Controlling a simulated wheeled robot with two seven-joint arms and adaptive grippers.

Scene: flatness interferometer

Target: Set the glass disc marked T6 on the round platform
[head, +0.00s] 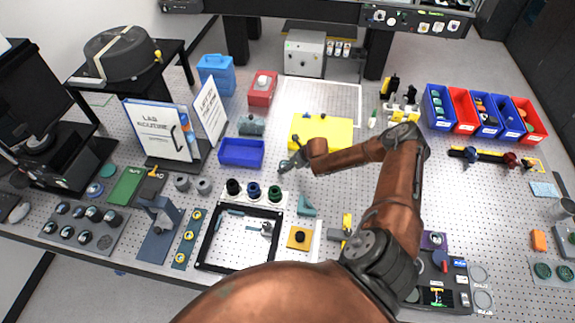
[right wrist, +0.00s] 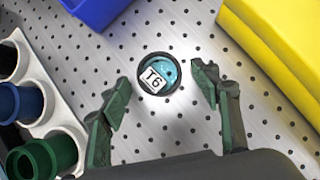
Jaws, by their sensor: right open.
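The glass disc marked T6 (right wrist: 158,75) is a teal round piece with a dark rim and a white label, lying on the perforated metal board in the right wrist view. My right gripper (right wrist: 160,88) is open, with one green-grey finger on each side of the disc and a gap to both. In the head view my right gripper (head: 289,163) is low over the board, beside the blue bin, and largely hides the disc. I cannot make out for certain which thing is the round platform. My left gripper is not in view.
The blue bin (head: 241,152) stands left of the gripper and a yellow block (head: 322,131) behind it. A white rack (head: 252,197) with dark, blue and green cylinders is in front. A black square frame (head: 205,240) and teal corner piece (head: 307,206) lie nearer.

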